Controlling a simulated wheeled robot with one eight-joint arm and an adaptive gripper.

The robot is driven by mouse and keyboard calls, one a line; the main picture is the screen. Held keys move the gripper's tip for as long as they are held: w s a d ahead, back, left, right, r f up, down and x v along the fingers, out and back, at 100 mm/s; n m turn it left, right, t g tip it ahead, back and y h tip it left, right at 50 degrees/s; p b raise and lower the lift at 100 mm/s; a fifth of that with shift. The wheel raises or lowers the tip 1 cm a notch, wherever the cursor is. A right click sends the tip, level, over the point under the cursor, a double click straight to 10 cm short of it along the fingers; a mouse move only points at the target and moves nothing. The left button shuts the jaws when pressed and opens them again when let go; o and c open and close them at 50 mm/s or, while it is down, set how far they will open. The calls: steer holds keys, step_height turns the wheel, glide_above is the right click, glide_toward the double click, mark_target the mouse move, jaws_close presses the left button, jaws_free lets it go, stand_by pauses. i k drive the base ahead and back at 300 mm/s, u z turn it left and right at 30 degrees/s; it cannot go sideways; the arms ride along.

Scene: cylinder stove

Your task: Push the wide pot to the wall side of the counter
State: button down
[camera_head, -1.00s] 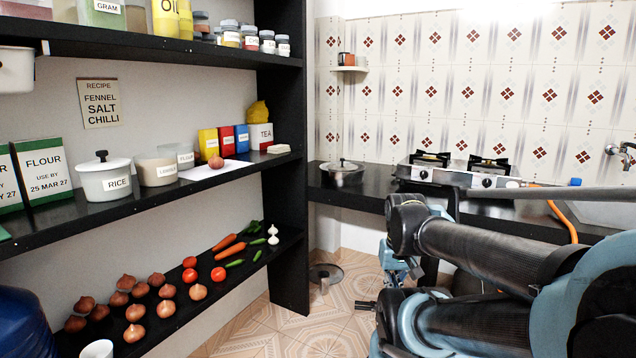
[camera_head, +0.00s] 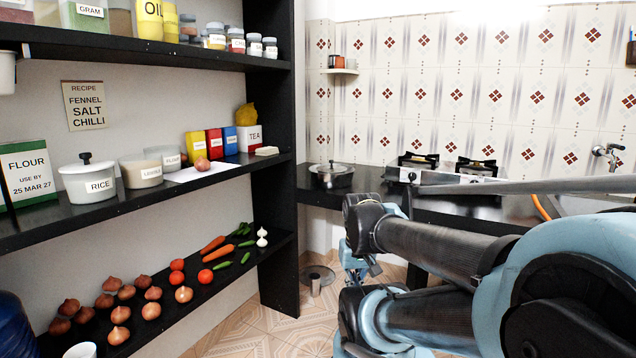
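The wide pot (camera_head: 332,179) is a low grey metal pot with a lid and a dark knob. It stands upright at the left end of the black counter (camera_head: 377,190), left of the stove and close to the shelf's end panel. My arm reaches in from the right, in front of the counter. My gripper (camera_head: 356,268) appears only in part, as pale blue pieces at the arm's far end, below counter height and apart from the pot. Its fingertips cannot be made out, and I cannot tell if it is open.
A two-burner stove (camera_head: 440,171) stands on the counter right of the pot. A black shelf (camera_head: 280,150) with jars, vegetables and a rice pot (camera_head: 88,182) fills the left. A small metal item (camera_head: 316,277) is on the tiled floor. Counter space shows between pot and stove.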

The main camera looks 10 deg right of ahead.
mark_target(321, 180)
steer(key=i, duration=0.9)
